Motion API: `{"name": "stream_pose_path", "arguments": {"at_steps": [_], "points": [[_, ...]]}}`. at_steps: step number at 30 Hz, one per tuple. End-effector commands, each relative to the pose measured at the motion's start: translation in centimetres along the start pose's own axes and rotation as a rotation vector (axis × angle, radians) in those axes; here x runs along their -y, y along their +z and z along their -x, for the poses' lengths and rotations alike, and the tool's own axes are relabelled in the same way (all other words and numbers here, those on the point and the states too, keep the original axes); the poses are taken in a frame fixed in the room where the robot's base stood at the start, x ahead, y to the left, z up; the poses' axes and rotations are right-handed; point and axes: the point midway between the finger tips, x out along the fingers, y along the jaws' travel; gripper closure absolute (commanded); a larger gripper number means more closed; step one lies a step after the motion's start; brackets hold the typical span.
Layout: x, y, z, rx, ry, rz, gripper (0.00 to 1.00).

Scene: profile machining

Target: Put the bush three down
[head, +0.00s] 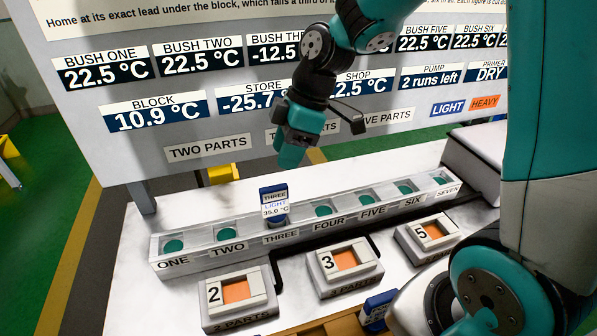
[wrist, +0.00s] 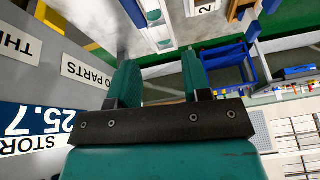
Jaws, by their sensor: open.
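The tag of bush three (head: 274,200), a blue and white card reading "THREE LIGHT 35.0 °C", stands at the pocket marked THREE in the long grey block (head: 205,256). The bush beneath the tag is mostly hidden, so its seating depth cannot be told. My gripper (head: 291,158) is above and slightly behind the block, apart from the tag, fingers pointing down. In the wrist view, my gripper (wrist: 160,65) has its two teal fingers spread with nothing between them. The other pockets, ONE to SEVEN, show green round insides.
Square pads marked 2 (head: 214,296), 3 (head: 328,263) and 5 (head: 423,234) stand in front of the block. Another blue-tagged piece (head: 378,306) is at the front edge, partly hidden by my arm. A large temperature board (head: 225,125) rises behind the bench.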

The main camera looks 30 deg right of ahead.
Motion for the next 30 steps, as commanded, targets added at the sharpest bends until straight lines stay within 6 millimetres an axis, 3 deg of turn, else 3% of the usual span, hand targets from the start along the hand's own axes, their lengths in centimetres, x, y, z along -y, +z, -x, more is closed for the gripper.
{"name": "stream_pose_path", "arguments": {"at_steps": [3,6,9,12,16,30], "points": [[6.4,-2.7,2.0,0.01,-0.014,-0.171,0.56],[11.8,-3.6,3.1,0.024,-0.027,-0.344,0.56],[16.1,-3.6,3.8,0.037,-0.035,-0.493,0.56],[18.8,-3.2,4.1,0.047,-0.038,-0.594,0.56],[20.1,-2.9,4.2,0.054,-0.041,-0.652,0.56],[20.1,-2.9,4.2,0.054,-0.041,-0.658,0.56]]}}
